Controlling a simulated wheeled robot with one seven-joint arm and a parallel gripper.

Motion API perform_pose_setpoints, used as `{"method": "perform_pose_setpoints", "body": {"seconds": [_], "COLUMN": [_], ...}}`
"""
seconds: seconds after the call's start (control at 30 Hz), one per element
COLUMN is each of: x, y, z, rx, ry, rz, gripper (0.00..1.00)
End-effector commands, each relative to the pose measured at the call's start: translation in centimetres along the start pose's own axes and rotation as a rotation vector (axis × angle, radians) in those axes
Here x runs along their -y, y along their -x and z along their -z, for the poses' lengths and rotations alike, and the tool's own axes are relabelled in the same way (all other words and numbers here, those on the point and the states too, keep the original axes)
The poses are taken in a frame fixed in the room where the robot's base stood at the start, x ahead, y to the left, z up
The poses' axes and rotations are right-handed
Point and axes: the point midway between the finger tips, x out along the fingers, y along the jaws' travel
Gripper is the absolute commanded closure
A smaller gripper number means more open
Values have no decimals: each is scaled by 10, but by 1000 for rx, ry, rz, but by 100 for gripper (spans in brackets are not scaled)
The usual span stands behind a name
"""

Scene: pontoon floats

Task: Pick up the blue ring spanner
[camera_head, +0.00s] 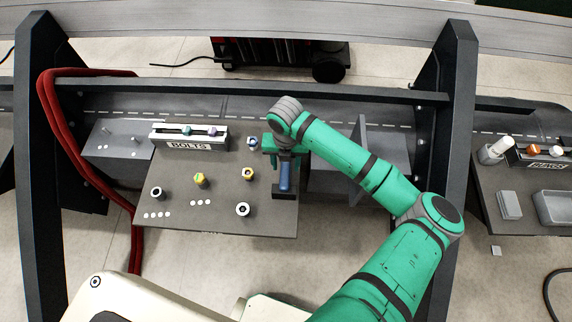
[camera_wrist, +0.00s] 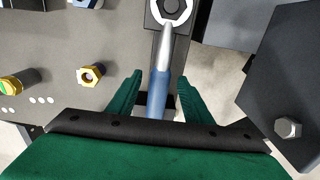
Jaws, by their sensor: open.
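The blue ring spanner (camera_wrist: 158,88) has a blue handle, a grey shank and a pale ring end at the top of the wrist view. In the head view its blue handle (camera_head: 285,176) shows at the right edge of the grey work plate, just below my gripper. My gripper (camera_wrist: 158,84) is open, with one green finger on each side of the blue handle. No contact between fingers and handle can be made out. In the head view my gripper (camera_head: 284,158) hangs over the spanner and hides its ring end.
The work plate (camera_head: 225,218) holds a nut with yellow (camera_head: 200,180), a yellow-blue nut (camera_head: 248,174), a white-topped nut (camera_head: 242,209) and a dark one (camera_head: 157,193). A BOLTS rack (camera_head: 190,137) stands at its back. A dark frame post (camera_head: 451,110) rises at right.

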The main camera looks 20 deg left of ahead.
Motion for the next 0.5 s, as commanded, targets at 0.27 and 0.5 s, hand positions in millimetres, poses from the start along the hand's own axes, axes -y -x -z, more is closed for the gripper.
{"method": "perform_pose_setpoints", "body": {"seconds": [0.27,0.5], "x": [0,0], "y": [0,1], "z": [0,0], "rx": [0,1], "ry": [0,0], "rz": [0,0], "gripper": [81,100]}}
